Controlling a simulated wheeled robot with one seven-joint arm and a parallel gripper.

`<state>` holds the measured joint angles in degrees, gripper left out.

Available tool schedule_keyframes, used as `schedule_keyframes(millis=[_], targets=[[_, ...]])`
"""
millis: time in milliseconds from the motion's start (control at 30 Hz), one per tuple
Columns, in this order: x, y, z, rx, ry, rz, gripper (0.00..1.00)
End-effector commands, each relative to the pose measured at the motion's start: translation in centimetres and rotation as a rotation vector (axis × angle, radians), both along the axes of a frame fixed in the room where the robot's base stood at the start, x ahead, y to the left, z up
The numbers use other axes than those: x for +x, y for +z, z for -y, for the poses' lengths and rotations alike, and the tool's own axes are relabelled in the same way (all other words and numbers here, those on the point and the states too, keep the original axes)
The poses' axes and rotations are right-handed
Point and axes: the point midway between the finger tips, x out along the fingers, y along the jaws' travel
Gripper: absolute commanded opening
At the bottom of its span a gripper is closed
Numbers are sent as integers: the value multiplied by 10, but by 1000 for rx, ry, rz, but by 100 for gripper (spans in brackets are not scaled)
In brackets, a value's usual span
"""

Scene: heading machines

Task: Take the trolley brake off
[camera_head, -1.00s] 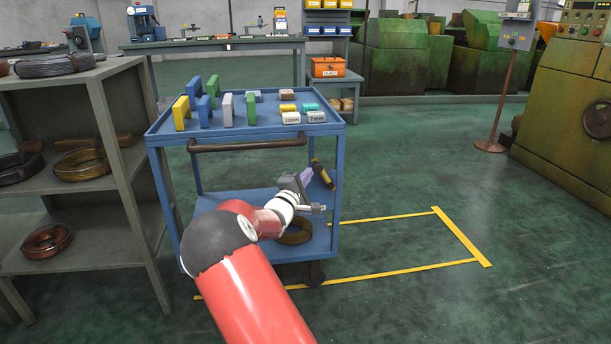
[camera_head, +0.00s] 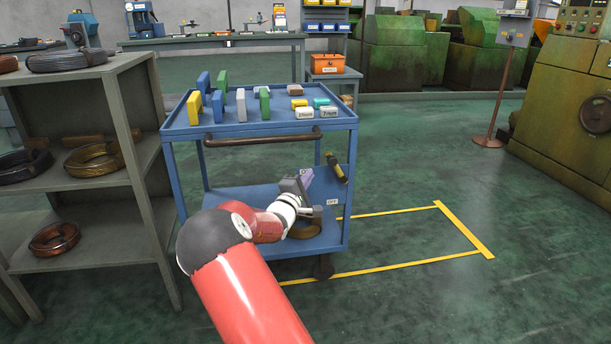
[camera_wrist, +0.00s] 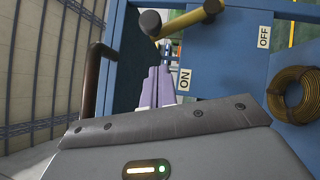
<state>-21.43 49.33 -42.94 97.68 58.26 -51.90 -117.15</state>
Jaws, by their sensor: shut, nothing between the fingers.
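The blue trolley (camera_head: 186,160) stands in the middle of the head view. Its brake lever (camera_head: 336,167), yellow with dark ends, sits at the right side above the lower shelf. In the wrist view the lever (camera_wrist: 188,22) crosses the top, its round dark knob nearest. An ON label (camera_wrist: 185,79) and an OFF label (camera_wrist: 264,37) are on the blue panel; the OFF label (camera_head: 332,202) also shows in the head view. My gripper (camera_head: 306,175) has its purple fingers together, empty, left of the lever. In the wrist view my fingertips (camera_wrist: 158,72) are below the lever, apparently not gripping it.
A grey shelf (camera_head: 125,120) with wire coils stands close on the left. Colored blocks stand on the trolley's top tray. A wire coil (camera_wrist: 295,95) lies on its lower shelf. Yellow lines (camera_head: 465,230) mark open floor on the right; a green machine (camera_head: 560,125) is beyond.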

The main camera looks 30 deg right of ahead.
Motion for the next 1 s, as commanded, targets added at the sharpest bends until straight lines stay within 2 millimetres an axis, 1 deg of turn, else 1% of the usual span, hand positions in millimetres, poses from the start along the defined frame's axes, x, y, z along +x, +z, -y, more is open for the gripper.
schedule_keyframes(millis=[400,533,700,1000], targets=[[-38,-13,-50,1,2,-1,0],[-48,-17,-63,1,1,0,0],[-55,-19,-69,0,-1,2,0],[-55,-19,-70,0,-1,2,0]])
